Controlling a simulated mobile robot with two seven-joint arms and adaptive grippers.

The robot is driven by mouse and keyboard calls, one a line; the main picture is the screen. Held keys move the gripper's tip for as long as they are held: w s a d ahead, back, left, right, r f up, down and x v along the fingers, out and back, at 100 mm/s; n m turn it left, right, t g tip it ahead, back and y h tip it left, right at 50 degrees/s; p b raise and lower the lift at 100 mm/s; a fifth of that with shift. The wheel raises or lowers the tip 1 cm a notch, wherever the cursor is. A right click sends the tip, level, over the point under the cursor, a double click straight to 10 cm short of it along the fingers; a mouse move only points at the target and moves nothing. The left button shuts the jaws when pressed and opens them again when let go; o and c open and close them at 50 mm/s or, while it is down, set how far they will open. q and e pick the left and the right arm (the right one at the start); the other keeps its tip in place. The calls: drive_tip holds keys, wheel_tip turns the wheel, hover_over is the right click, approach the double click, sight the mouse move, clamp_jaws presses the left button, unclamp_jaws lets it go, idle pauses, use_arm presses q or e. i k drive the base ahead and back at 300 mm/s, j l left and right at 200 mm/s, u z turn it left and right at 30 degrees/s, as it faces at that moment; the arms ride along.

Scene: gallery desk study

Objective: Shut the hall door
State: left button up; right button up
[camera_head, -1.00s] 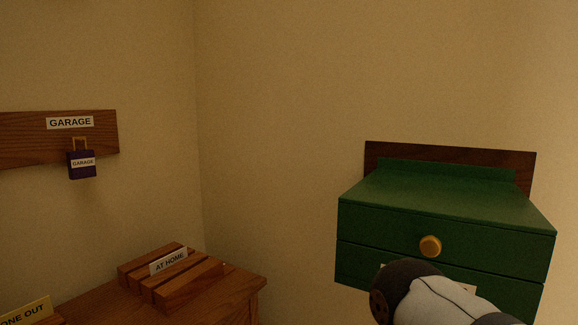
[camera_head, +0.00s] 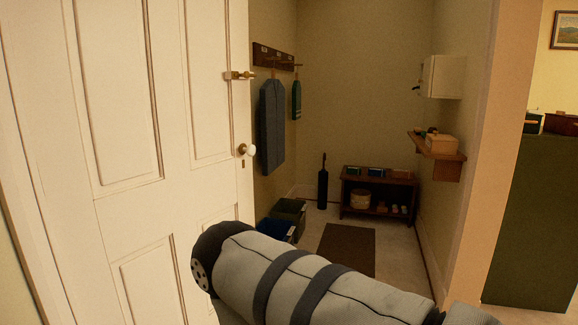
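The white panelled hall door (camera_head: 165,160) stands open on the left of the head view. Its free edge is toward the middle, and a small room shows beyond it. A brass latch or lever (camera_head: 240,76) is high on the door near that edge. A white round knob (camera_head: 247,150) on a brass plate is below it. A grey arm link of mine with dark bands crosses the bottom of the view in front of the door and doorway. I cannot tell whether it touches the door. Neither of my grippers shows.
A wall shelf (camera_head: 437,153) is on the right. A dark green cabinet (camera_head: 533,220) stands right of the doorway post (camera_head: 496,150).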

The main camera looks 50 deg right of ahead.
sight(139, 122)
drive_tip(key=z, duration=0.95)
